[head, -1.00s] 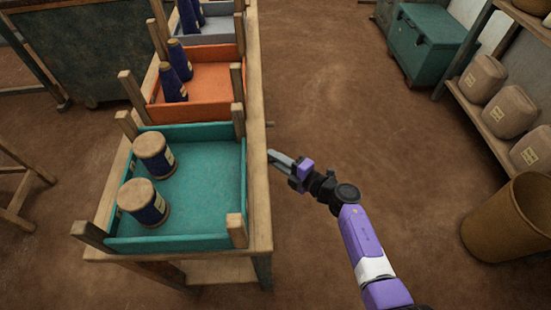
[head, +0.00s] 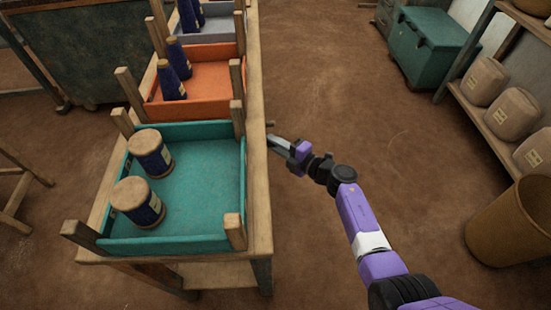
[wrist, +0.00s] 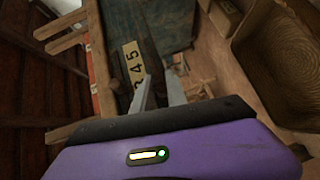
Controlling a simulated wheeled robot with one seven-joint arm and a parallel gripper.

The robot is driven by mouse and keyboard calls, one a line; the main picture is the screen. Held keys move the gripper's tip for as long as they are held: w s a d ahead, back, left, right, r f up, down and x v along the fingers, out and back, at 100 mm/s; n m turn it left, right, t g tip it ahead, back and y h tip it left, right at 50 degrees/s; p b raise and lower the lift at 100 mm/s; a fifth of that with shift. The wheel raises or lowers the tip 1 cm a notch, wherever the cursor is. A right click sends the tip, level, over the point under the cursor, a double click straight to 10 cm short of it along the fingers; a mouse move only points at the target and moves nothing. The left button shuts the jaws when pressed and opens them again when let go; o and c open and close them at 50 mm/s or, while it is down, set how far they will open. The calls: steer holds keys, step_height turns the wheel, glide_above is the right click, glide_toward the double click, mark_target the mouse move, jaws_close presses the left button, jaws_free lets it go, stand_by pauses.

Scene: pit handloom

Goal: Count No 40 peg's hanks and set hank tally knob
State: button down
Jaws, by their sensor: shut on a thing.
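My gripper (head: 275,146) is at the right side of the long wooden table, beside its edge. In the wrist view my gripper (wrist: 160,97) has its two grey fingers close together at a dark narrow piece (wrist: 151,60), which looks like the tally knob; its full shape is hidden. A pale number strip (wrist: 134,66) lies just left of it, with figures including 4 and 5 legible. I cannot make out where the knob points. No hanks and no peg marked No 40 are recognisable in either view.
The table (head: 262,205) carries a teal tray (head: 195,195) with two wide spools and an orange tray (head: 210,82) with blue cones. A round bin (head: 510,225), shelf (head: 478,105) and teal chest (head: 430,50) stand right. The floor between is clear.

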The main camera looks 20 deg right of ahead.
steer(key=shift+w+d+f+b, duration=0.1)
steer(key=shift+w+d+b, duration=0.15)
steer(key=shift+w, duration=0.4)
steer(key=shift+w+d+f+b, duration=0.1)
steer(key=shift+w+d, duration=0.15)
steer(key=shift+w, duration=0.35)
steer(key=c, duration=1.4)
jaws_free()
steer(key=shift+o, duration=0.2)
steer(key=shift+r, duration=0.1)
steer(key=p+v, duration=0.2)
steer(key=v, duration=0.5)
steer(key=shift+s+d, duration=0.2)
steer(key=shift+s, duration=0.1)
